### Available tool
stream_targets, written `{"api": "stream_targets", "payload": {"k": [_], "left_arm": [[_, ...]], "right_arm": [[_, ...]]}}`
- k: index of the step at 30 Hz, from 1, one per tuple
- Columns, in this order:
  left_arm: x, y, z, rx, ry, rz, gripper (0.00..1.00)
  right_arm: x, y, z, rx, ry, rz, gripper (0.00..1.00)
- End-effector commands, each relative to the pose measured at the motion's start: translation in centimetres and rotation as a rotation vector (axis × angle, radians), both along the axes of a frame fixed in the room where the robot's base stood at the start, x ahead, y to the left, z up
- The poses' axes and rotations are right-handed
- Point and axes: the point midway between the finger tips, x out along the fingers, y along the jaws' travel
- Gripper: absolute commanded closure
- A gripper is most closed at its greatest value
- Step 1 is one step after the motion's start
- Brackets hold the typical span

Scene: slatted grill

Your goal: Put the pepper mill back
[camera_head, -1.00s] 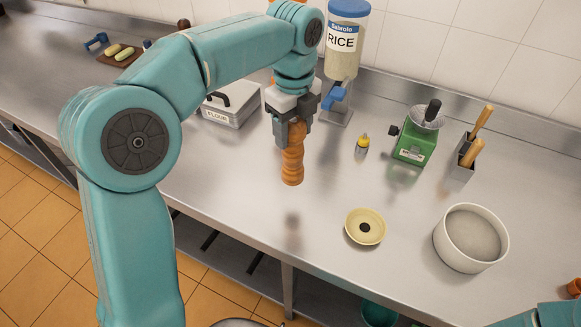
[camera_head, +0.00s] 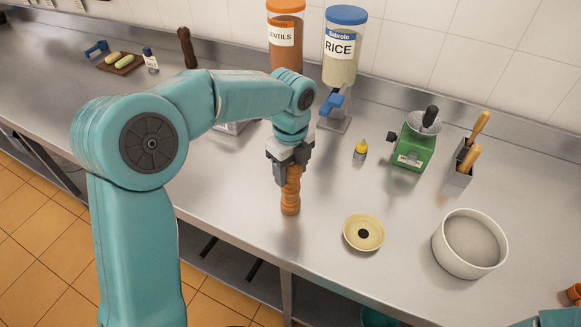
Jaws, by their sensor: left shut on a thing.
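My left gripper (camera_head: 289,168) is shut on the top part of an orange-brown turned wooden mill (camera_head: 291,194) and holds it upright. The foot of the mill is at or just above the steel counter; I cannot tell if it touches. The gripper hides its top. A dark brown mill-shaped thing (camera_head: 186,47) stands at the back left. My right gripper is not in view; only a bit of teal arm shows at the lower right.
A green grinder (camera_head: 413,150), a yellow-capped bottle (camera_head: 360,152), a utensil holder (camera_head: 460,174) and a white bowl (camera_head: 439,250) stand to the right. Rice (camera_head: 341,65) and lentil (camera_head: 285,50) dispensers stand behind. My arm mostly covers a box. The counter's front edge is close to the mill.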

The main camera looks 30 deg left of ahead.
Motion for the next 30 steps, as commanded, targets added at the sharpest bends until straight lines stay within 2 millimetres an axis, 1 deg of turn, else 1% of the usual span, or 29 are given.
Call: {"api": "stream_targets", "payload": {"k": [1,2,3,4,12,15,16,20,27,30], "left_arm": [[0.0,0.0,-0.2,0.000,0.000,0.000,1.00],[0.0,0.0,-0.3,0.000,0.001,0.000,0.41],[0.0,0.0,-0.2,0.000,0.001,0.000,0.28],[0.0,0.0,-0.2,0.000,0.001,0.000,0.19],[0.0,0.0,-0.2,0.000,0.001,0.000,0.19],[0.0,0.0,0.5,0.000,0.000,0.000,0.19],[0.0,0.0,0.7,0.001,0.000,0.000,0.19],[0.1,0.0,3.2,0.001,-0.006,0.001,0.19],[0.1,-0.1,8.9,0.000,-0.004,0.000,0.19],[0.1,0.0,10.6,0.000,-0.002,0.001,0.19]], "right_arm": [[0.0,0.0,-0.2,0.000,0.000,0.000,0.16],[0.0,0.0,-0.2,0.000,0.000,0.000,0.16],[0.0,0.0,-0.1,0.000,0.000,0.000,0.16],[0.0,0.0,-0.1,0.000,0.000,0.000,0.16],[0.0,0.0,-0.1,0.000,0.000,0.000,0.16],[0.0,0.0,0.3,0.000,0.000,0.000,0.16],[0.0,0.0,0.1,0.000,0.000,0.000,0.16],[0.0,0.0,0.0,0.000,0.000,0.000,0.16],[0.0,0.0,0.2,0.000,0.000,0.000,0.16],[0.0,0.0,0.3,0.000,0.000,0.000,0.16]]}}
